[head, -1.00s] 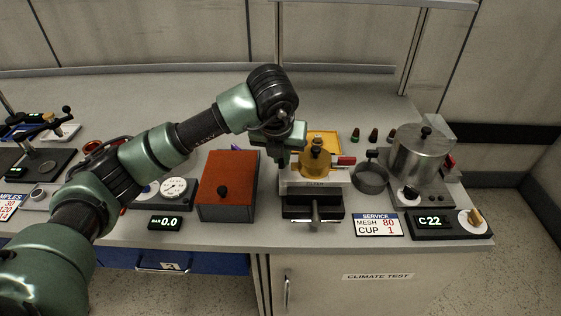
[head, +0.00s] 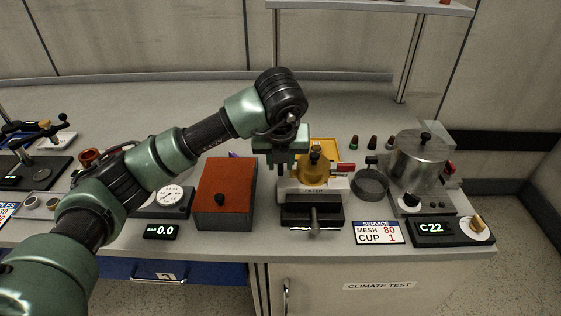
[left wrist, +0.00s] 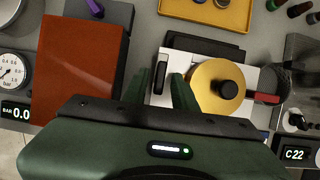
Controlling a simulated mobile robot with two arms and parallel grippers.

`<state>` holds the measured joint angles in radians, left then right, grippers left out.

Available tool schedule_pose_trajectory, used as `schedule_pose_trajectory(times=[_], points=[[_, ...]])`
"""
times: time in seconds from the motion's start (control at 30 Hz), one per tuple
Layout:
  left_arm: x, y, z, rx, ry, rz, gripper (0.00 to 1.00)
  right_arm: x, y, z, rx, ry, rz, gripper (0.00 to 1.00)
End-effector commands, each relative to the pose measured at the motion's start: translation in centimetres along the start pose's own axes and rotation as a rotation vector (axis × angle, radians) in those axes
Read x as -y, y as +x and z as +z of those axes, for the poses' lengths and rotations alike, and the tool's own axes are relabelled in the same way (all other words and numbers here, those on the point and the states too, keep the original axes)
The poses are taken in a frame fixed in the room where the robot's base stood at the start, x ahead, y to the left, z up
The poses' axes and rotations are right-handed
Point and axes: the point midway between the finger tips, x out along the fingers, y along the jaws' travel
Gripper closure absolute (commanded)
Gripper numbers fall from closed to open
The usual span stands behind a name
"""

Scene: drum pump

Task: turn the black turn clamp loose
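The filter unit is a white block (head: 325,184) with a gold round lid (head: 315,170) and black knob; its lid also shows in the left wrist view (left wrist: 217,88). A small upright black piece (left wrist: 160,77), which looks like the turn clamp, sits at the block's left end in the left wrist view. My left gripper (head: 281,168) points down over that end. Its two fingers (left wrist: 160,92) are apart, one on each side of the black piece. I cannot tell whether they touch it. In the head view the gripper hides the clamp. My right gripper is not in view.
An orange-red box (head: 226,190) stands close left of the filter unit. A red handle (head: 344,168) juts right of the lid, near a round sieve (head: 370,183) and a steel pot (head: 418,158). A yellow tray (head: 325,148) lies behind. A black tray (head: 312,212) is in front.

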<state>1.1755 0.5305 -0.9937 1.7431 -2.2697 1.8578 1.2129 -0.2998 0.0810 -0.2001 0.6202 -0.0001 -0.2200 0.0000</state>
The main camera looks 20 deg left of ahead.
Motion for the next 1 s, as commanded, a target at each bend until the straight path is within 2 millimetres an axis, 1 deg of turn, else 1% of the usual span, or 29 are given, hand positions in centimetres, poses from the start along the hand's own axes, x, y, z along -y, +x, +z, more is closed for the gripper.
schedule_pose_trajectory(times=[0.27, 0.37, 0.47, 0.7, 0.8, 0.9, 1.0], points=[[0.0, 0.1, -0.1, -0.002, 0.002, 0.000, 0.67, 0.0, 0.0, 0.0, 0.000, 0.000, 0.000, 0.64], [0.0, -0.3, -0.1, -0.001, 0.003, 0.000, 0.67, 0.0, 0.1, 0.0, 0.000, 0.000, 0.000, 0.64], [0.1, -1.4, 0.0, 0.001, 0.003, -0.003, 0.67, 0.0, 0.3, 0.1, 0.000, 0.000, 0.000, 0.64], [0.1, -5.5, 0.0, 0.002, 0.003, -0.002, 0.67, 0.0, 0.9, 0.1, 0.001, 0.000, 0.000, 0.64], [0.0, -6.9, 0.1, 0.002, 0.003, -0.001, 0.67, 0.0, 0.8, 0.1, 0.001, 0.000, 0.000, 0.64], [0.0, -7.6, 0.0, 0.000, 0.002, -0.001, 0.67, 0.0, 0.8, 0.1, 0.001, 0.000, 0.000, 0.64], [0.0, -7.8, 0.0, -0.001, 0.001, 0.000, 0.67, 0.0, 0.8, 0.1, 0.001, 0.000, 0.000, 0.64]])
